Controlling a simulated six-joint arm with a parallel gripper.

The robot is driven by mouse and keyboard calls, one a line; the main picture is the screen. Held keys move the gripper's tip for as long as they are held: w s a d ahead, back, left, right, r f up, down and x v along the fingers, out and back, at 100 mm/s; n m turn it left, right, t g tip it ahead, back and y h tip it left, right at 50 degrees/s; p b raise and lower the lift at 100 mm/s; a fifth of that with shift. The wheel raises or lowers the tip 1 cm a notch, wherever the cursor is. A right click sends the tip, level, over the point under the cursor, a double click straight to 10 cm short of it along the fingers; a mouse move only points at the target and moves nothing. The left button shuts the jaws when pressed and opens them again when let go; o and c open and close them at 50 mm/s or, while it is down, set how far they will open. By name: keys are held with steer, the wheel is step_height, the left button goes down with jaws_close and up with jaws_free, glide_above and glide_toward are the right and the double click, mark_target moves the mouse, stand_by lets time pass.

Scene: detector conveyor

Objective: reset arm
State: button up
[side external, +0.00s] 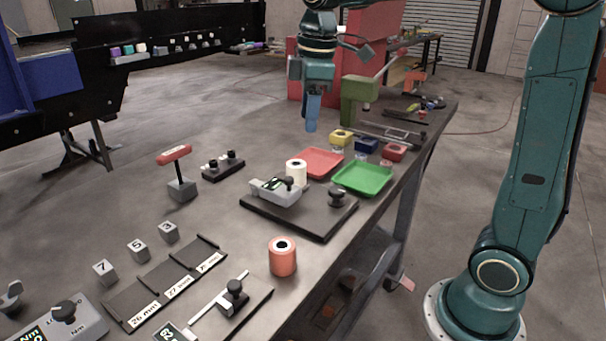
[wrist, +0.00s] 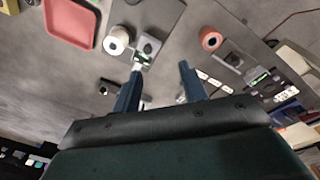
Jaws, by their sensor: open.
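My gripper (side external: 312,112) hangs above the far part of the table (side external: 236,224), with its blue fingers pointing down. In the wrist view my gripper (wrist: 160,72) has its two blue fingers spread apart with nothing between them. It is clear of the objects on the table. The side view shows the fingers nearly edge-on, so their gap is seen only from the wrist.
A red tray (side external: 322,163) and a green tray (side external: 362,178) lie below and right of my gripper. A green upright block (side external: 352,100) stands close by. A white roll (side external: 296,172), an orange roll (side external: 283,257) and a red-handled tool (side external: 176,172) stand nearer.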

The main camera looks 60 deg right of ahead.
steer(key=s+a+f+m+t, duration=0.1)
steer(key=s+m, duration=0.3)
steer(key=s, duration=0.5)
steer(key=s+a+f+m+t, duration=0.2)
steer(key=s+f+m+t, duration=0.1)
steer(key=s, duration=0.7)
steer(key=shift+s+a+f+m, duration=0.15)
steer(key=shift+s+f+m, duration=0.1)
steer(key=shift+f+m, duration=0.55)
